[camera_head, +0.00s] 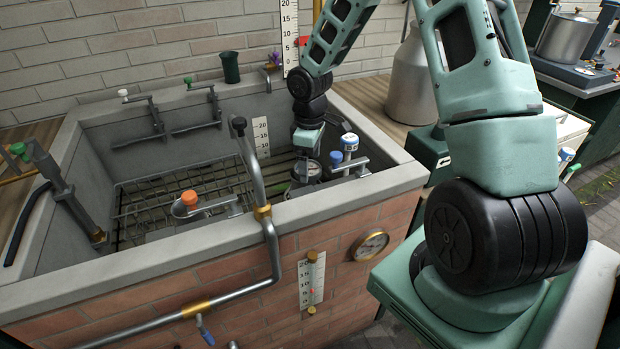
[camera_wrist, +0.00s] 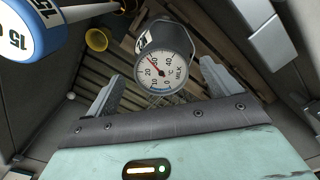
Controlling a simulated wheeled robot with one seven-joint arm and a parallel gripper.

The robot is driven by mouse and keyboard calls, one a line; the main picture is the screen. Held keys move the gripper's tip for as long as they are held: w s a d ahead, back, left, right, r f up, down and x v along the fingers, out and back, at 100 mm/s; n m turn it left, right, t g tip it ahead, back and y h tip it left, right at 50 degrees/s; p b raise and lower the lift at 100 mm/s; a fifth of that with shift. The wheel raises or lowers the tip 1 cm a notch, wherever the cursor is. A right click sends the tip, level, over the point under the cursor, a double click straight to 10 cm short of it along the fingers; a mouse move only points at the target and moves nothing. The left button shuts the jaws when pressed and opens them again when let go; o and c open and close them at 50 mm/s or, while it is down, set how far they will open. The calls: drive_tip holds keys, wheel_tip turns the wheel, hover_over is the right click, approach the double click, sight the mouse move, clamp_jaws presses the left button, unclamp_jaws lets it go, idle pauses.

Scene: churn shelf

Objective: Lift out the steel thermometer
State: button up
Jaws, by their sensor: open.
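The steel thermometer (camera_wrist: 162,70) has a round white dial marked MILK and °C, with a dark steel body behind it. In the wrist view it sits between the two fingers of my gripper (camera_wrist: 160,82), which are apart, with the dial facing the camera. I cannot tell whether either finger touches it. In the head view my gripper (camera_head: 307,160) reaches down inside the grey basin near its right front corner. The thermometer (camera_head: 306,172) is partly hidden there by my gripper.
Blue-and-white capped items (camera_head: 349,146) stand close right of my gripper; one labelled 15 (camera_wrist: 35,28) fills the wrist view's upper left. The basin's stone rim (camera_head: 130,262) surrounds a slatted rack (camera_head: 150,200). A bent pipe (camera_head: 252,165) rises left of my gripper.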

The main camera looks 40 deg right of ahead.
drive_tip(key=shift+f, duration=3.1)
